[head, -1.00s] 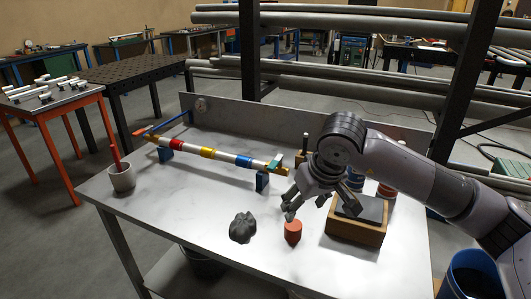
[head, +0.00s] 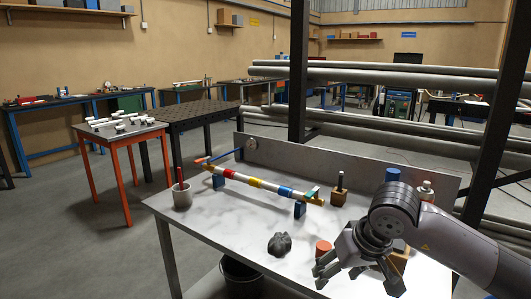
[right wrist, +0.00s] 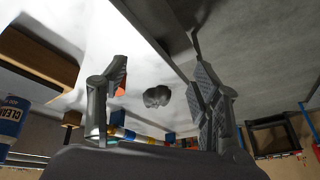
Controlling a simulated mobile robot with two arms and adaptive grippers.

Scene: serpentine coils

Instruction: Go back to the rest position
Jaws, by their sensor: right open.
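My right gripper (head: 357,281) is open and empty at the front right of the metal table (head: 215,222), close to its front edge. Its two spread fingers also show in the right wrist view (right wrist: 160,76). The orange-red cylinder (head: 323,248) stands just behind the gripper, and a dark grey lump (head: 279,244) lies to its left. The lump also shows between the fingers in the right wrist view (right wrist: 157,97). A wooden block (head: 399,260) is partly hidden behind the gripper. My left gripper is not in view.
A striped tube (head: 257,183) lies on blue supports across the table. A grey cup (head: 182,199) stands at the left, and a small wooden block with a dark handle (head: 339,197) at the back. A dark bin (head: 240,275) is below the table. Pipes on a rack run behind.

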